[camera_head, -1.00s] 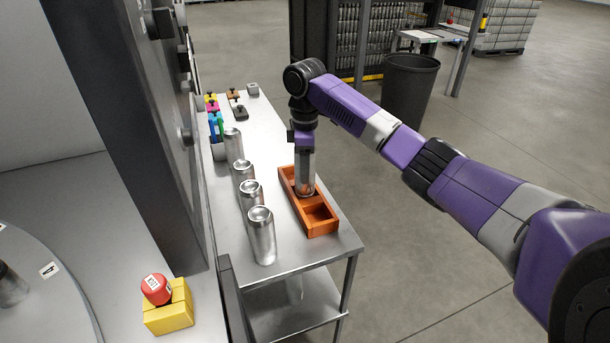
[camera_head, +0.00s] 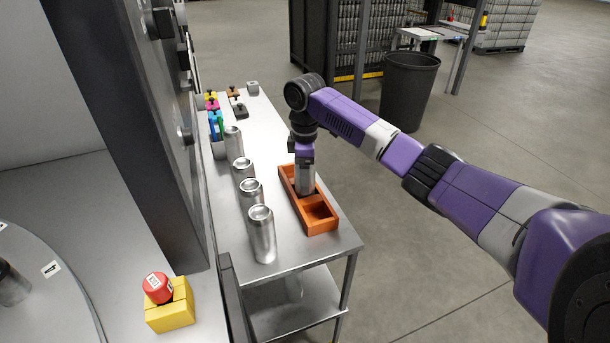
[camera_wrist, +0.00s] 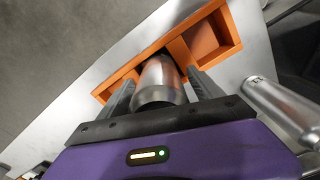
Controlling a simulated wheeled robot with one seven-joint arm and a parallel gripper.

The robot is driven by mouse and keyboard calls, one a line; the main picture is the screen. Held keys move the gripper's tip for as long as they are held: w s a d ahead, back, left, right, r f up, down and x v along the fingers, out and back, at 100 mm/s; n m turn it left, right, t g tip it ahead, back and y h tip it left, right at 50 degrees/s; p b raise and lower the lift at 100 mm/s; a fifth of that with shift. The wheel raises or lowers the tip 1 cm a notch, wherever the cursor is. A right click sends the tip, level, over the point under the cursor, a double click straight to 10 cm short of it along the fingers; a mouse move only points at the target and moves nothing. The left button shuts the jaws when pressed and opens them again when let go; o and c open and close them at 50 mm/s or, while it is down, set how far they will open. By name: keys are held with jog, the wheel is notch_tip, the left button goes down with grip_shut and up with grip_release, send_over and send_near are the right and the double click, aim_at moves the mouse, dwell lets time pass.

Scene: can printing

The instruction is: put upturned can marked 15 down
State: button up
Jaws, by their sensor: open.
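A silver can (camera_wrist: 160,80) stands in a compartment of the orange tray (camera_head: 324,231), at the middle of the metal table; I cannot read a mark on it. In the head view, the can (camera_head: 306,181) is partly covered by my gripper (camera_head: 305,174), which points down over it. In the wrist view, the fingers of my gripper (camera_wrist: 163,88) are apart, one on each side of the can. The can's lower end sits inside the tray walls, which also show in the wrist view (camera_wrist: 115,82). Whether it touches the tray floor is hidden.
A row of several silver cans (camera_head: 262,236) stands left of the tray, close to it. One tray compartment (camera_head: 317,214) at the near end is empty. Stamps (camera_head: 239,111) and a cup of markers (camera_head: 218,148) are at the back. A red button (camera_head: 157,288) is on a yellow box at left.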

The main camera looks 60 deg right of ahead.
notch_tip(320, 180, up, 12)
jog(key=shift+r+b, duration=0.15)
jog(key=shift+b, duration=0.35)
dwell(0.6)
